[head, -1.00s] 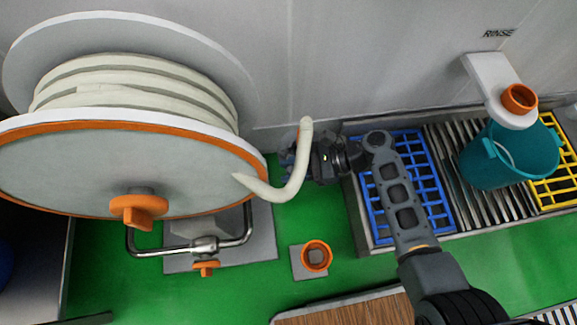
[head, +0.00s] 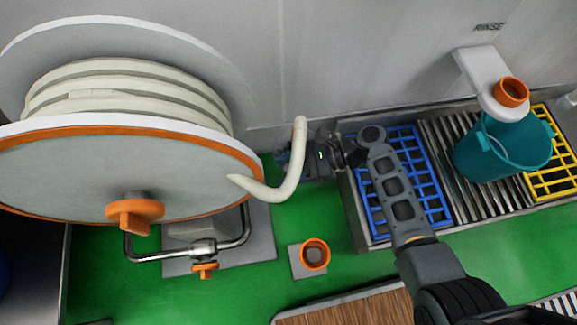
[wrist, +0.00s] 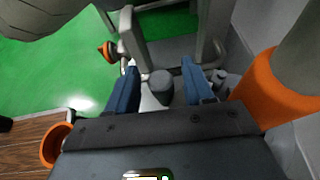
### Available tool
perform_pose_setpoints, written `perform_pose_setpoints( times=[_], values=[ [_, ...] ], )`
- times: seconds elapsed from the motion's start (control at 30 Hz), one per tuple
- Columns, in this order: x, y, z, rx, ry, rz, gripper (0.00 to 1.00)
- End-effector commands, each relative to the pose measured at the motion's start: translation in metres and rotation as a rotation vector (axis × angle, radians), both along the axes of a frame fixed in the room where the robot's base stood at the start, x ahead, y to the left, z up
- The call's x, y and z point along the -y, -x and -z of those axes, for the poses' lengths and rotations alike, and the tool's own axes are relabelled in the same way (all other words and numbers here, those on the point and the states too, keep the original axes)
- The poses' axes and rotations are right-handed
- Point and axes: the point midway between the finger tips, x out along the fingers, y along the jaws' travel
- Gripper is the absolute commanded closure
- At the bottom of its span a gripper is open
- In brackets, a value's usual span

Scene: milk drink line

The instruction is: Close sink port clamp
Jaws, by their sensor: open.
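My gripper (head: 285,160) is just behind the free end of the cream hose (head: 272,188) in the head view, above the green floor. No part is plainly identifiable as the sink port clamp. An orange-handled valve (head: 205,270) sits on the bent metal pipe, and its orange part appears in the wrist view (wrist: 107,50). An orange round socket (head: 315,253) stands on a grey plate.
The big hose reel (head: 90,175) fills the left. The sink with a blue grid (head: 432,188), a metal grate and a yellow grid (head: 550,178) lies right.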

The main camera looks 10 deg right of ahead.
Motion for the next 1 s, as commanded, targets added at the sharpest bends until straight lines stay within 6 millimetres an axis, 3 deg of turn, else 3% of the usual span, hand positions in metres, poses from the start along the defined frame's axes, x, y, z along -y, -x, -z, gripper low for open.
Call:
perform_pose_setpoints(
  times=[0.17,0.53,0.9,1.0],
  values=[
    [0.014,0.0,-0.008,0.002,0.0,0.004,0.48],
    [0.064,0.004,-0.028,0.001,0.001,0.002,0.48],
    [0.072,0.005,-0.029,0.0,0.0,0.0,0.48],
    [0.072,0.005,-0.03,0.0,0.0,0.0,0.56]
  ],
)
